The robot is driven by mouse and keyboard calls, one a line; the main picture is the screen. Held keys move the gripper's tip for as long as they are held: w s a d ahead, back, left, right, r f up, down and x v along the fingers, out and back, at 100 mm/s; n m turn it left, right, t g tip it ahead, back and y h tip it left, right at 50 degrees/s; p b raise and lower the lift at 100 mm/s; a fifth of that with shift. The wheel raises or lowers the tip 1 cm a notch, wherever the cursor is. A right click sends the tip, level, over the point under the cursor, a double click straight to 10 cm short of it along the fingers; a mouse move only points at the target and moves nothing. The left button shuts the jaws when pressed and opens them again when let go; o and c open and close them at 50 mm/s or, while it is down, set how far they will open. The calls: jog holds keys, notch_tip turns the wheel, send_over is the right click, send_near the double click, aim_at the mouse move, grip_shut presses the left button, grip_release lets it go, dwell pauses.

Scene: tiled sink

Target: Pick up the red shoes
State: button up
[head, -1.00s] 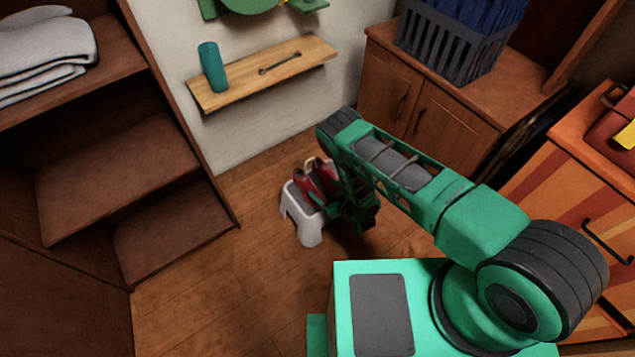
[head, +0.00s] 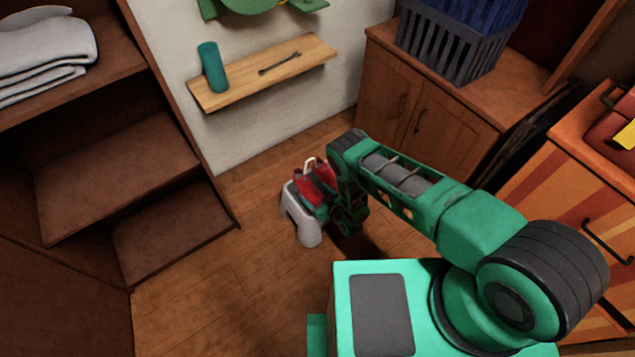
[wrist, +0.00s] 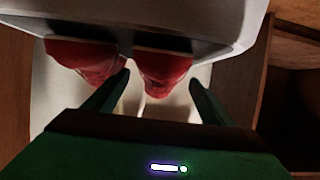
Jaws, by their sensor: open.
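The red shoes (head: 318,178) sit side by side on a small white stool (head: 299,222) on the floor, partly hidden by my arm in the head view. In the wrist view, the red shoes (wrist: 165,87) show at the upper middle. My gripper (wrist: 158,82) is open, with its two green fingers spread. One finger overlaps the left shoe in the picture and the other is to the right of the right shoe. In the head view, my gripper is low beside the stool and its fingertips are hard to make out.
Wooden shelves (head: 120,180) stand at the left. A wall shelf (head: 250,82) holds a teal cylinder (head: 212,67) and a wrench (head: 280,62). A wooden cabinet (head: 440,105) with a dark crate (head: 452,45) stands behind my arm. The floor (head: 230,270) in front is clear.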

aim_at(310, 189)
jog(key=shift+x, duration=1.5)
jog(key=shift+r, duration=0.1)
jog(key=c, duration=1.4)
jog(key=shift+c, duration=1.2)
jog(key=shift+w+a+r, duration=0.1)
jog(key=shift+r, duration=0.05)
